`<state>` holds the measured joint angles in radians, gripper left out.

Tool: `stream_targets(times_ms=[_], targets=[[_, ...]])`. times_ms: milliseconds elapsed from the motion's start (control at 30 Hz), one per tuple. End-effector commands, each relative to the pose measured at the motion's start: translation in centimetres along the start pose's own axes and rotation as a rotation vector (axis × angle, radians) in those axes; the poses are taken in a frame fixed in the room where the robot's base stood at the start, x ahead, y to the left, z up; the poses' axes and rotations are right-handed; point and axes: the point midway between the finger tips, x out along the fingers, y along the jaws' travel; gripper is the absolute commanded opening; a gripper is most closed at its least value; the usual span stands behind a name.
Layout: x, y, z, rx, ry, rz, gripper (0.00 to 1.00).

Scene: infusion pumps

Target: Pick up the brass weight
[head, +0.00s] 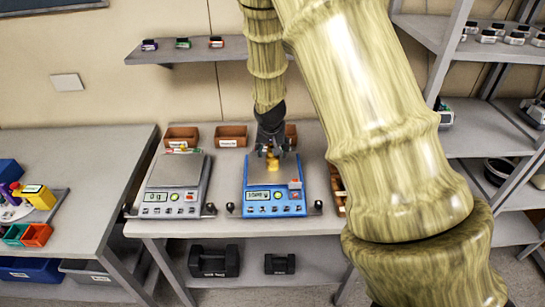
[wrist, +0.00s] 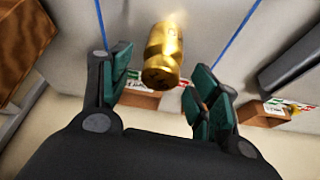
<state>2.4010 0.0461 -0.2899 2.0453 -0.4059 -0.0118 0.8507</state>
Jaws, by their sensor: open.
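The brass weight (head: 273,163) stands on the pan of the blue scale (head: 274,201), whose display is lit. In the wrist view the brass weight (wrist: 163,55) is a shiny gold cylinder with a narrower neck, just beyond the fingertips. My gripper (head: 273,148) comes down from above the blue scale, at the weight. In the wrist view my gripper (wrist: 166,78) has its fingers spread, one to each side of the weight. I see a gap on both sides, with no clear contact.
A grey scale (head: 177,187) stands left of the blue one. Small brown bins (head: 231,136) line the table's back. A wall shelf (head: 190,52) with small items is above. Dark blocks (head: 214,262) lie on the lower shelf. A side table with coloured bins (head: 36,235) is at left.

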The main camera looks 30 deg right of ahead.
Motion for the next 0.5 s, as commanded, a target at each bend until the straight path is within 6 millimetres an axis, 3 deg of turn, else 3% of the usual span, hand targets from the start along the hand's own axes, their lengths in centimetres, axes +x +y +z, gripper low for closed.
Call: stream_targets(times_ms=[467,500], targets=[[1.27,0.04,0.05,0.000,0.000,0.000,0.62],[1.27,0.03,0.05,0.000,0.000,0.000,0.58]])
